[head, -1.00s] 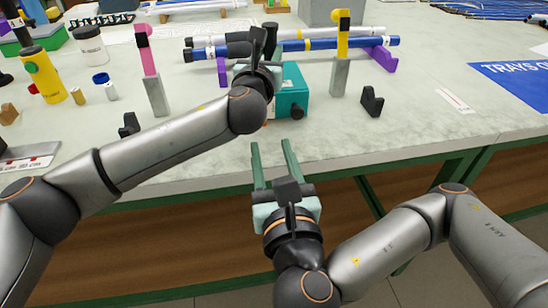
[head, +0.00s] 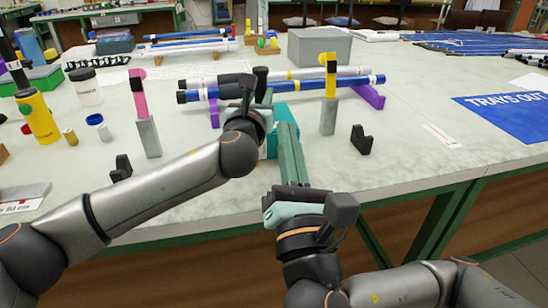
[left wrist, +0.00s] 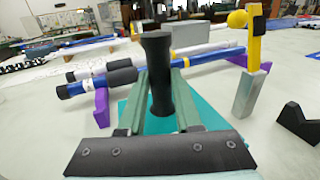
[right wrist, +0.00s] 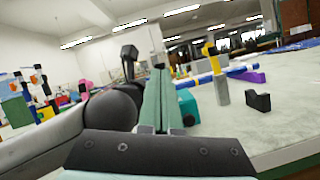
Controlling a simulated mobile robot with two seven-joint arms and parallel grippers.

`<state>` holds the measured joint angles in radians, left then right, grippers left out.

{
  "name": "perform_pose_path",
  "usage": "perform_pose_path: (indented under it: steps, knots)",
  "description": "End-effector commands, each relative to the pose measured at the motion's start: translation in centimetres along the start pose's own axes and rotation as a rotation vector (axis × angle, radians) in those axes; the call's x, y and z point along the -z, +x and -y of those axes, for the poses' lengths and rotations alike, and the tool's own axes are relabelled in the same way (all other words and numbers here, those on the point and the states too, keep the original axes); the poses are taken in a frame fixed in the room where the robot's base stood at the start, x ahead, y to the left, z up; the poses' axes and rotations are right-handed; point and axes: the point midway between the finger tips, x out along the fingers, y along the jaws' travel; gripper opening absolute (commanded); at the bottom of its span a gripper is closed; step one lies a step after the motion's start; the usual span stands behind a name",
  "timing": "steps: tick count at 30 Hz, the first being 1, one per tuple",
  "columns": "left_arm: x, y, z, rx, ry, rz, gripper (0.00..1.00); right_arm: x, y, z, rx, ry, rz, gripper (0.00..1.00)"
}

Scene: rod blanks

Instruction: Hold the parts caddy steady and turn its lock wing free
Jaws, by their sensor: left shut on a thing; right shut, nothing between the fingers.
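The parts caddy is a teal box (head: 292,112) with an upright black post (head: 260,78) as a handle, on the bench. My left gripper (head: 258,98) is shut on the post; in the left wrist view the post (left wrist: 157,70) stands between the green fingers, above the teal body (left wrist: 190,118). My right gripper (head: 286,126) is shut and empty, its fingers overlapping the caddy's front in the head view. In the right wrist view the caddy (right wrist: 188,106) shows just right of the fingers. I cannot tell whether they touch it. I cannot make out the lock wing.
Behind the caddy, white and blue rods (head: 320,88) lie on purple supports (head: 370,96). Grey blocks carry a pink post (head: 137,98) and a yellow post (head: 331,80). A black notched block (head: 361,140) stands right. A yellow bottle (head: 38,118) stands left. The right front bench is mostly clear.

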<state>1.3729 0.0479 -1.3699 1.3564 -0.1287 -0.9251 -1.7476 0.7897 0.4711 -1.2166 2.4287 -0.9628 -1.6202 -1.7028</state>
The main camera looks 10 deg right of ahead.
Motion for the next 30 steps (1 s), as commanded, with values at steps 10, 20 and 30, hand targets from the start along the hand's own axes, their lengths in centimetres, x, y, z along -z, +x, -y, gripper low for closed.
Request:
perform_pose_path:
  steps: [10, 20, 30]
  knots:
    - [-0.1, 0.0, 0.0, 0.0, 0.0, 0.003, 0.0, -6.5, 2.5, -0.6, -0.214, -0.198, 0.338, 0.0]
    - [-0.1, 0.0, 0.0, 0.0, 0.0, 0.003, 0.0, -7.3, 2.0, -1.0, -0.446, -0.637, 0.532, 0.0]
    - [-0.1, 0.0, 0.0, 0.0, 0.0, 0.003, 0.0, -0.7, 1.1, 2.0, -0.738, -1.221, 0.475, 0.0]
